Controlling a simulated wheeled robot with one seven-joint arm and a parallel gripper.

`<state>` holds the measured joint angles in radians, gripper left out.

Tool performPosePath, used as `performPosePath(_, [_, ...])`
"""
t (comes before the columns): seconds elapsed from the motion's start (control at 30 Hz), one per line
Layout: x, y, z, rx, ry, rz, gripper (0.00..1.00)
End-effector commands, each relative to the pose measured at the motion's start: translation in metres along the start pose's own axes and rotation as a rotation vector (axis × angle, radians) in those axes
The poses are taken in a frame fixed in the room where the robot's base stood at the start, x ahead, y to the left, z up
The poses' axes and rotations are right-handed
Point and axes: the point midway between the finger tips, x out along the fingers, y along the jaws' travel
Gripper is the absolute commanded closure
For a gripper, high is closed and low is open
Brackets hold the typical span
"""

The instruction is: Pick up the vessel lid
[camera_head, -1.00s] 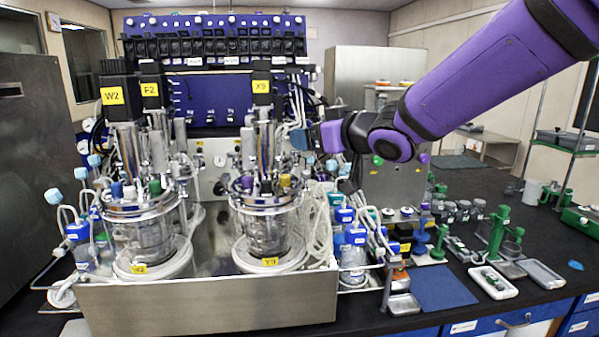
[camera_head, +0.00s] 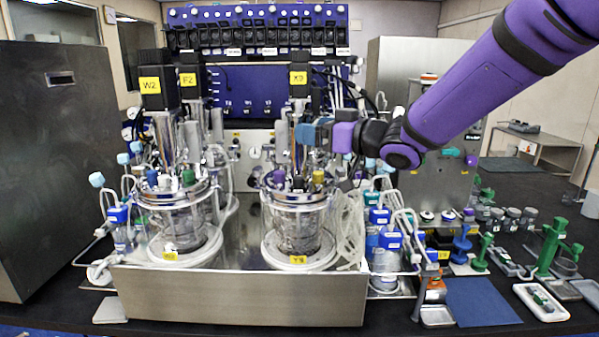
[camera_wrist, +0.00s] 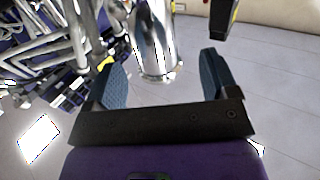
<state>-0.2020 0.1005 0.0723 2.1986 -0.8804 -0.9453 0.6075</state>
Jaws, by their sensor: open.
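Two glass vessels stand side by side in the head view. The right vessel has a round metal lid (camera_head: 296,197) with coloured caps and a tall silver column (camera_head: 298,140) under a black motor block labelled X9. The left vessel has a similar metal lid (camera_head: 172,191), with a block labelled W2 above. My gripper (camera_head: 312,133) is beside the right vessel's column, above its lid. In the wrist view, my open gripper (camera_wrist: 165,82) has blue fingers either side of a shiny metal cylinder (camera_wrist: 153,40), with nothing clamped. The lid is not clearly identifiable there.
A steel tray (camera_head: 235,297) holds both vessels. Pale tubing (camera_head: 346,225) hangs close by the right vessel. A blue control rack (camera_head: 258,95) stands behind. Blue-capped bottles and green stands crowd the bench at right, around a bare blue mat (camera_head: 482,302).

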Motion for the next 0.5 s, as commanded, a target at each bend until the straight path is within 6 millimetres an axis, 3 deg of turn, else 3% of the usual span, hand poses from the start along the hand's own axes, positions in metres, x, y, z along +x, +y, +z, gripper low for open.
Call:
performPosePath(0.3, [0.041,0.006,-0.005,0.001,-0.001,0.0,0.2])
performPosePath(0.5, [0.049,0.006,-0.006,0.0,0.0,0.0,0.2])
